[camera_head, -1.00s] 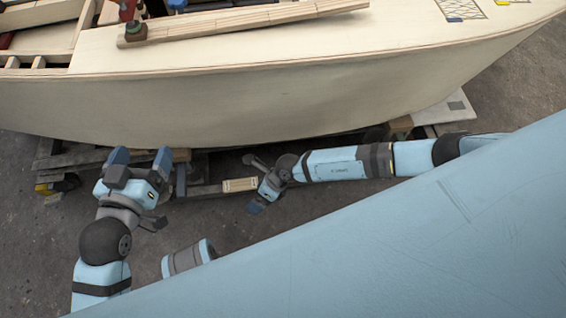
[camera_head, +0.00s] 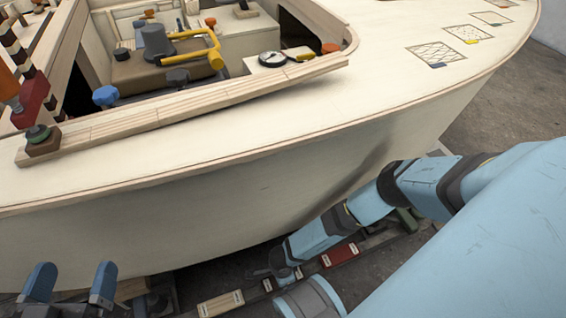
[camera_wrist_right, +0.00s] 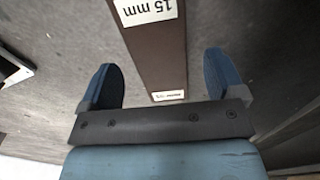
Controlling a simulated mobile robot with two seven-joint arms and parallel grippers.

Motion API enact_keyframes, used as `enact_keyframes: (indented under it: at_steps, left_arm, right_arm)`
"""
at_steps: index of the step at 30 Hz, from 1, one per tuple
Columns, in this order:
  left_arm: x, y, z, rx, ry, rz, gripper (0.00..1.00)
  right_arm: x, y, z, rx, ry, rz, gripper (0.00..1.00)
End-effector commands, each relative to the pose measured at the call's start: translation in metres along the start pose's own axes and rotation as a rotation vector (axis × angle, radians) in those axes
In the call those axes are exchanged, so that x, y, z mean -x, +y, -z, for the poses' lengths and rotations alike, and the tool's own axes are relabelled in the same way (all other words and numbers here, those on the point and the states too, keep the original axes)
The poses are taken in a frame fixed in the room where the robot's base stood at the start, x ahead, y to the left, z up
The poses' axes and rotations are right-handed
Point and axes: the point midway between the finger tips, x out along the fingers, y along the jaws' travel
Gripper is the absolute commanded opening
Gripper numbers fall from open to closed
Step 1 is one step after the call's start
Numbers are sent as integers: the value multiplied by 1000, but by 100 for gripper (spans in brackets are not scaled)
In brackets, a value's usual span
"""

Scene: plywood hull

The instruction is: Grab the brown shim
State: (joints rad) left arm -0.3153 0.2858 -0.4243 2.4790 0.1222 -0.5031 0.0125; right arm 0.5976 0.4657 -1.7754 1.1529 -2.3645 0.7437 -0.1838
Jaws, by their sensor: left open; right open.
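The brown shim (camera_wrist_right: 155,55) is a long dark brown bar in the right wrist view, with a white "15 mm" label and a smaller white label near its close end. It runs from the top edge down between the spread fingers of my right gripper (camera_wrist_right: 163,85), with a gap on either side. The gripper is open; how far it is above the shim I cannot tell. In the head view my right gripper (camera_head: 276,274) is low beside the hull and hides most of what is under it. My left gripper (camera_head: 71,284) is open and empty at the lower left.
The plywood hull (camera_head: 200,220) fills the middle of the head view, with its deck and cockpit above. A red labelled shim (camera_head: 340,254) and a pale wooden one (camera_head: 220,303) lie on the low support beneath the hull.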

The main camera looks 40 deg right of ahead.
Motion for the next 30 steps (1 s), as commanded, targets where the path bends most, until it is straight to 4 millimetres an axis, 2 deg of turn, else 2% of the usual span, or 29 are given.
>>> enact_keyframes:
  at_steps: [1,3,11,18,30]
  left_arm:
    - [-1,-2,-3,-23,14,0,88]
    - [-2,-4,-1,-45,26,2,88]
    - [-2,-4,2,-56,32,3,88]
    - [-2,-4,2,-54,32,3,88]
    - [-2,-4,4,-48,29,1,88]
  right_arm:
    - [-10,1,-1,1,0,0,88]
    - [-14,1,-1,1,0,0,88]
    - [-13,1,-1,0,-1,-1,88]
    - [-13,1,-1,0,-1,-1,34]
    - [-10,-2,-1,-2,-1,-1,34]
